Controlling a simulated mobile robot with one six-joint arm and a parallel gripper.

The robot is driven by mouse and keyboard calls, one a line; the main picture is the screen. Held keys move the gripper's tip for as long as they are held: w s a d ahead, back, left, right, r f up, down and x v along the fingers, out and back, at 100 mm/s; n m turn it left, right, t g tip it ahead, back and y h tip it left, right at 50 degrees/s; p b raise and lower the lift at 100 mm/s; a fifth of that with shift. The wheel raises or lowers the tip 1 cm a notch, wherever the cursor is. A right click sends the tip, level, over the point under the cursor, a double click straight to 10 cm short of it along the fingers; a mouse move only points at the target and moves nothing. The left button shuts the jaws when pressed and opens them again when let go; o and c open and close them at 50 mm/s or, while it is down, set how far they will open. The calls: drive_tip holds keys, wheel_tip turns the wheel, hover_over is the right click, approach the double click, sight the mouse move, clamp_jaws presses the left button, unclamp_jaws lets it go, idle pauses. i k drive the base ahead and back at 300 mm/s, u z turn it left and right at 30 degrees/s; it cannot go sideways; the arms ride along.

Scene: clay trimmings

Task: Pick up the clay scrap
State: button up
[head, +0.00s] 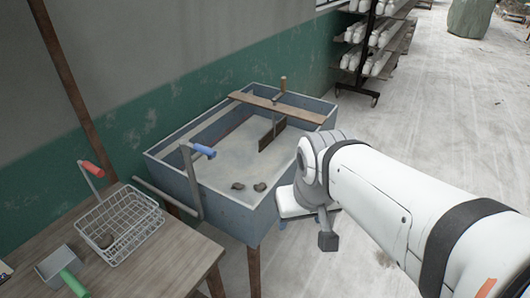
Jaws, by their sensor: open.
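Two small dark clay scraps lie on the pale floor of the grey-blue tub (233,214), near its front wall. The left clay scrap (238,186) and the right clay scrap (260,187) are close together but apart. Another dark lump (106,241) sits in the wire basket on the table. My gripper (305,232) is open and appears empty, pointing down outside the tub's front right side. It is to the right of the scraps and apart from them. My wrist hides part of the tub's right wall.
The wire basket (137,232) and a green-handled scoop (60,265) rest on the wooden table (170,262). Open floor lies right.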

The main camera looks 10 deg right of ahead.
sight(259, 188)
drive_tip(key=z, duration=0.1)
drive_tip(key=k, duration=1.15)
drive_tip(key=z, duration=0.85)
drive_tip(key=i, duration=2)
drive_tip(key=u, duration=0.85)
drive_tip(key=i, duration=0.7)
drive_tip(key=u, duration=0.55)
